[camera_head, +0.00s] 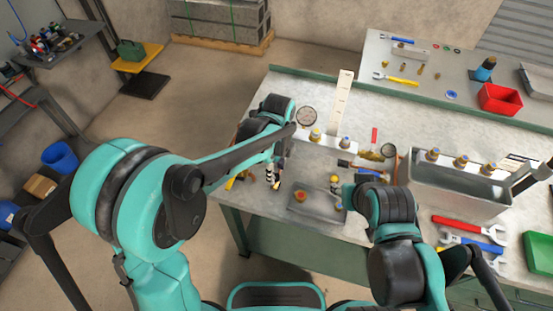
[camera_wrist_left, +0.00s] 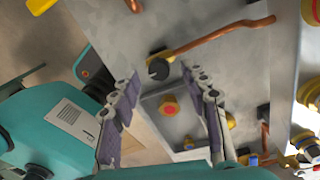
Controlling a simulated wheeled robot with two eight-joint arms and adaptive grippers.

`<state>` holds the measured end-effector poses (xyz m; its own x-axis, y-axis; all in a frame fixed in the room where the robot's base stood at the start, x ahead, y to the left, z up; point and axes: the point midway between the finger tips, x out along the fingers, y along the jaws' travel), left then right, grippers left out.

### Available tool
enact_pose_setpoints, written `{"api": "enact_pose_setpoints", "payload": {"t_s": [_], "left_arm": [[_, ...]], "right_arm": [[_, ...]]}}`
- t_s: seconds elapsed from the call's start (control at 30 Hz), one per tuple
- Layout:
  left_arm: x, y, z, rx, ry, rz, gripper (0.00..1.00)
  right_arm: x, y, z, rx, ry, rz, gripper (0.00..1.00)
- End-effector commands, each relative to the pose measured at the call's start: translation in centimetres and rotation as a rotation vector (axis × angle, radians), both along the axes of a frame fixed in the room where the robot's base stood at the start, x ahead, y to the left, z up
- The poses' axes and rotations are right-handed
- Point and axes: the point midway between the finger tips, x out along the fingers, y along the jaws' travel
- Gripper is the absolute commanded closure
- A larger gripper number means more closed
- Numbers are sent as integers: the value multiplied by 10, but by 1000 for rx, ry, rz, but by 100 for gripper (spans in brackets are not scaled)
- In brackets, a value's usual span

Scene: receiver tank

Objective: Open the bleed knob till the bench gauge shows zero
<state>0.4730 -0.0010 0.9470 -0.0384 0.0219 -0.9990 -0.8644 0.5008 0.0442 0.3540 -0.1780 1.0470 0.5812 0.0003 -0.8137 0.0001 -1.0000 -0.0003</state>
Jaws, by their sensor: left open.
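My left gripper (camera_head: 273,177) is open and empty above the front left of the workbench (camera_head: 262,205). In the left wrist view its two fingers (camera_wrist_left: 160,88) stand apart, with a red-and-yellow knob (camera_wrist_left: 169,105) on a grey plate showing between them, apparently beyond the tips. The knob also shows in the head view (camera_head: 300,196). A dark round piece (camera_wrist_left: 158,68) sits on a yellow fitting with a copper pipe just past the fingertips. I cannot tell which piece is the bleed knob. A round gauge (camera_head: 307,116) stands behind the gripper; its reading is too small to make out. My right gripper's fingers are hidden.
A grey open tank (camera_head: 458,190) with several brass-topped fittings stands at the right. Red-handled and blue-handled wrenches (camera_head: 470,225) lie in front of it. A tall scale strip (camera_head: 341,95) rises behind. A second bench with a red bin (camera_head: 500,99) stands farther back.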

Motion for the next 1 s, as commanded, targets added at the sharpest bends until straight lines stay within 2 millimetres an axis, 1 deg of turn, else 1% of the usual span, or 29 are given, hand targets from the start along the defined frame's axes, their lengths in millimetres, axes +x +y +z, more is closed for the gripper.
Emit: {"api": "enact_pose_setpoints", "payload": {"t_s": [0.3,0.4,0.5,0.67,1.0], "left_arm": [[2,-1,69,0,0,0,54],[3,-2,85,0,0,0,54],[4,-2,97,0,0,-1,54],[4,-2,105,0,0,-1,54],[4,-2,105,0,0,-1,54]], "right_arm": [[0,0,0,0,0,0,60],[0,0,0,0,0,0,60],[0,0,0,0,0,0,60],[0,0,0,0,0,0,60],[0,0,0,0,0,0,60]]}}
